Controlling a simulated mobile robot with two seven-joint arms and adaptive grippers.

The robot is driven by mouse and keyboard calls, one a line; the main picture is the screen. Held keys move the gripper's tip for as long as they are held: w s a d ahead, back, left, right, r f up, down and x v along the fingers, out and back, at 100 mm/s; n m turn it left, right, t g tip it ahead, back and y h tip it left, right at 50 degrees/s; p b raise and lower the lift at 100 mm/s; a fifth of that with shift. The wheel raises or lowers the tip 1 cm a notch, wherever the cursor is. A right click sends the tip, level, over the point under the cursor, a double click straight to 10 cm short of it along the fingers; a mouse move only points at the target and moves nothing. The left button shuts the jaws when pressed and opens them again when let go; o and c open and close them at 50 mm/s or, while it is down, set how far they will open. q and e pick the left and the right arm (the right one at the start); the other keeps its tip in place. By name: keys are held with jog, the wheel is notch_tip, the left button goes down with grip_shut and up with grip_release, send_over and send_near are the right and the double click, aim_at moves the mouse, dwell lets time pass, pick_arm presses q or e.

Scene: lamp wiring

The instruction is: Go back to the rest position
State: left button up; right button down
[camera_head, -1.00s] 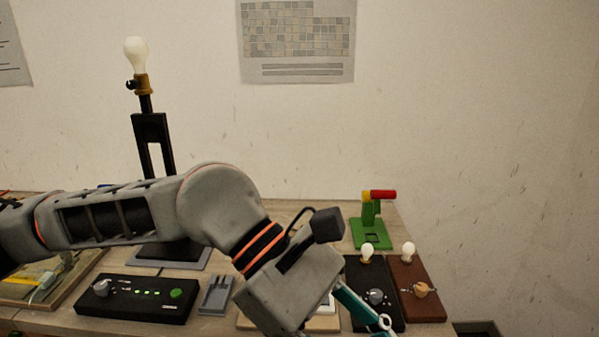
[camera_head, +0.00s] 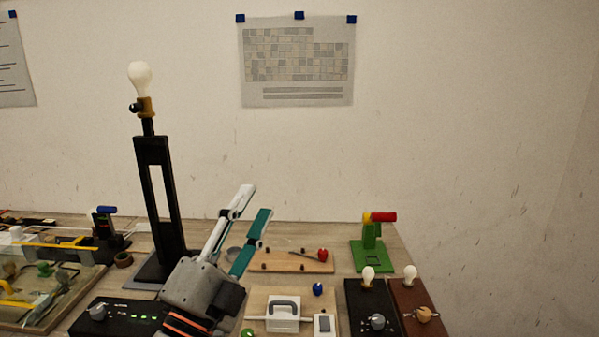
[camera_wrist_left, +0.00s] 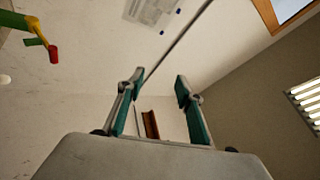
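My left gripper (camera_head: 244,212) is over the middle of the table in the head view, its fingers pointing up and to the right. Its two teal-padded fingers are apart with nothing between them. The left wrist view also shows this gripper (camera_wrist_left: 157,88) open and empty, facing the wall and ceiling. The lamp (camera_head: 153,190), a black stand with a white bulb on top, stands upright left of the gripper. My right gripper is in neither view.
A black box with green lights (camera_head: 130,318), a wooden board with a switch (camera_head: 262,300), a board with a red knob (camera_head: 290,262), a green stand (camera_head: 372,255), a black dimmer board (camera_head: 362,300) and a brown board (camera_head: 414,300) crowd the table. The air above the right side is clear.

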pick_arm(q)
jog(key=s+a+f+n+g+y, duration=0.1)
jog(key=a+f+n+g+y, duration=0.3)
jog(key=a+f, duration=0.6)
jog(key=s+a+f+n+g+y, duration=0.15)
jog(key=a+f+n+y, duration=0.5)
jog(key=f, duration=0.75)
jog(key=s+a+f+n+g+y, duration=0.3)
jog(key=s+a+f+g, duration=0.75)
jog(key=s+f, duration=0.6)
jog(key=d+f+n+t+h+b, duration=0.1)
jog(key=d+f+h+b, duration=0.1)
jog(key=d+f, duration=0.3)
jog(key=d+f+t+h+b, duration=0.2)
jog(key=d+f+b, duration=0.1)
jog(key=f, duration=0.8)
jog(key=d+f+n+t+h+b, duration=0.1)
jog(key=d+f+h+b, duration=0.2)
jog(key=d+f, duration=0.3)
notch_tip(320, 180, down, 2)
jog(key=shift+w+d+f+n+t, duration=0.1)
jog(key=shift+w+d+n+t, duration=0.2)
jog(key=shift+w+n+t, duration=0.1)
